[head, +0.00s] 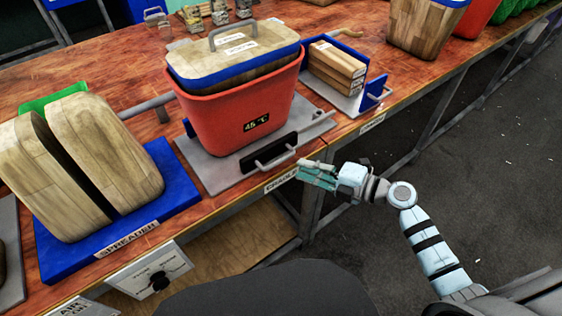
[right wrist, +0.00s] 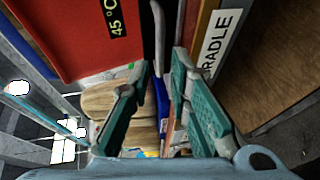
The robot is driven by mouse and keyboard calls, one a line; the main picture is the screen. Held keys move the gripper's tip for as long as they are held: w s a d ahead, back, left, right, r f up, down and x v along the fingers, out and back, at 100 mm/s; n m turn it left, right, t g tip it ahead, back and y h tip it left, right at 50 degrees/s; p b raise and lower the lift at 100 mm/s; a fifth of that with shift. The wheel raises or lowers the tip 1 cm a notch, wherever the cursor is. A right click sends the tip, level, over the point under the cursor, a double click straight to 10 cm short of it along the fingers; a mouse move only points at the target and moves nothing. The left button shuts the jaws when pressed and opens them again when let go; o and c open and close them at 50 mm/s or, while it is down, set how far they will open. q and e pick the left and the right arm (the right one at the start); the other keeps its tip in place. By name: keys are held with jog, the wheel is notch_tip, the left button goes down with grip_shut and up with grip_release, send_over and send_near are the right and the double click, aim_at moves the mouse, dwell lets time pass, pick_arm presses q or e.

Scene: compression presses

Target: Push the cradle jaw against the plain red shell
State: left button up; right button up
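The red shell (head: 225,112) stands upright on the grey cradle plate (head: 217,178), a black "45 °C" display on its front and a wood-and-blue block with a grey handle in its top. The cradle jaw (head: 270,152) is a low black plate with a metal bar handle, standing in front of the shell; a narrow strip of plate seems to lie between them. My right gripper (head: 303,170) is open just right of the jaw handle. In the right wrist view its fingers (right wrist: 160,62) are apart, with the grey handle bar (right wrist: 158,30) near the gap. My left gripper is not in view.
The spreader (head: 120,225), a blue base with two wooden halves, stands left. A rack (head: 345,95) with wooden boards is right of the shell. A control box (head: 150,278) hangs on the table's front edge. The floor to the right is free.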

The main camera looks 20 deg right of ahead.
aim_at(283, 161)
jog(key=b+x, duration=0.1)
jog(key=x, duration=0.7)
jog(key=shift+f, duration=0.1)
jog(key=shift+c, duration=0.6)
grip_shut()
